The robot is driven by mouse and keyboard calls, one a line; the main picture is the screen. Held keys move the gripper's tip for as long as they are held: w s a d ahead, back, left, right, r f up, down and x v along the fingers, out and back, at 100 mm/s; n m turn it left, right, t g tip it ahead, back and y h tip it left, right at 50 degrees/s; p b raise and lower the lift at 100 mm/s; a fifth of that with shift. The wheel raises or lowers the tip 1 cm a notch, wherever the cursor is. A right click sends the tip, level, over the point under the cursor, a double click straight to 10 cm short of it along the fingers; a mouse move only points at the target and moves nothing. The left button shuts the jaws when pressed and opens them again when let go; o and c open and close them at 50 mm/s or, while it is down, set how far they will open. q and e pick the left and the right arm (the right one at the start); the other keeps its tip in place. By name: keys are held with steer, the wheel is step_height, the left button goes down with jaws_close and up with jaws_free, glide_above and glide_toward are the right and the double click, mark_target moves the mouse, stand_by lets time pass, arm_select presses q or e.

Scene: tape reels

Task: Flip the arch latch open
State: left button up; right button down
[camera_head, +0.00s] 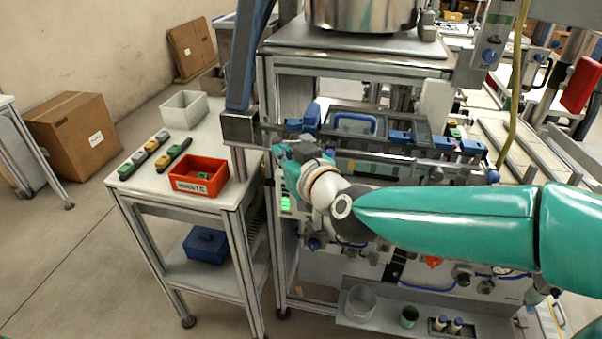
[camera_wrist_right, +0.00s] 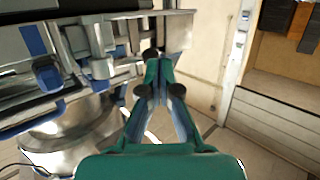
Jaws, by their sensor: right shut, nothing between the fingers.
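My right gripper (camera_head: 284,157) reaches in from the right to the left end of the machine's upper deck. Its teal fingers are shut and empty in the right wrist view (camera_wrist_right: 158,58). In the head view the wrist partly hides them. A slanted blue post (camera_head: 244,55) ends in a grey bracket (camera_head: 239,129) just left of the gripper. This may be part of the arch; I cannot make out the latch or its position for certain. Whether the fingertips touch anything is unclear. My left gripper is out of view.
A side table left of the machine holds a red bin (camera_head: 199,178), a white bin (camera_head: 184,109) and small coloured blocks. Blue-and-grey fittings (camera_head: 398,138) line the deck behind my forearm. A steel pot (camera_head: 362,14) stands above. Cardboard boxes (camera_head: 75,133) stand on the floor.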

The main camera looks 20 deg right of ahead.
steer(key=a+p+v, duration=0.2)
steer(key=a+v, duration=0.1)
steer(key=v, duration=0.8)
steer(key=d+f+g+h, duration=0.1)
steer(key=d+f+g, duration=0.15)
steer(key=f, duration=1.05)
steer(key=d+f+g+h, duration=0.15)
steer(key=f+g, duration=0.25)
steer(key=f, duration=0.9)
steer(key=s+f+g+y, duration=0.15)
steer(key=s+f, duration=0.25)
steer(key=f, duration=0.4)
steer(key=s+f+g, duration=0.3)
steer(key=f, duration=0.5)
steer(key=s+a+f+m+g+y, duration=0.2)
steer(key=s+a+f+m+g, duration=0.1)
steer(key=s, duration=0.6)
steer(key=shift+s+a+f+m+g+y, duration=0.25)
steer(key=shift+a+f+m+g+y, duration=0.2)
steer(key=shift+a+f, duration=1.15)
